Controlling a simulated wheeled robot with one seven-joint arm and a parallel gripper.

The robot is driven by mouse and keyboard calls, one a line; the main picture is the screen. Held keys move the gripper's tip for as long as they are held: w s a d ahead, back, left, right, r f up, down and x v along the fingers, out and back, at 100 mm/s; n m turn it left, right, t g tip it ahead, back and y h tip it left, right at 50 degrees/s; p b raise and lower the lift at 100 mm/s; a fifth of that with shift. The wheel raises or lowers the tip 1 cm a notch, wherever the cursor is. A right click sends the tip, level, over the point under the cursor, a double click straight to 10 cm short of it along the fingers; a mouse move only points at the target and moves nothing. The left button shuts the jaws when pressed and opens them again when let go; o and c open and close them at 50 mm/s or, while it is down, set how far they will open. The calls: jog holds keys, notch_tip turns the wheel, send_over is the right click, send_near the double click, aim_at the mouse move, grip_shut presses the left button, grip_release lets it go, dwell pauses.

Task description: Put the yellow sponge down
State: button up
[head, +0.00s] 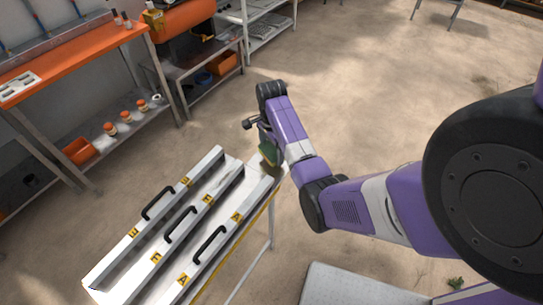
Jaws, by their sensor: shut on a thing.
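The sponge (269,154), dark green with a thin yellowish side, is at the far right end of the metal bench with the silver bars. My gripper (265,145) points down and is shut on the sponge. The sponge's lower edge is close to the end of the rightmost bar; I cannot tell whether they touch. My gripper's fingers are small and partly hidden by the wrist.
Silver bars (160,225) with black handles and yellow letter labels run along the bench. An orange-topped workbench (75,58) stands at the left, with bottles and an orange bin on its lower shelf. A metal shelf (262,35) stands behind. The floor (385,95) at the right is open.

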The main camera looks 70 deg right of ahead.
aim_at(272, 156)
jog(key=shift+f, duration=1.8)
jog(key=shift+f, duration=0.15)
jog(key=o, duration=1)
jog(key=shift+o, duration=0.2)
notch_tip(272, 156, up, 12)
jog(key=shift+r+b, duration=0.2)
jog(key=shift+b, duration=0.1)
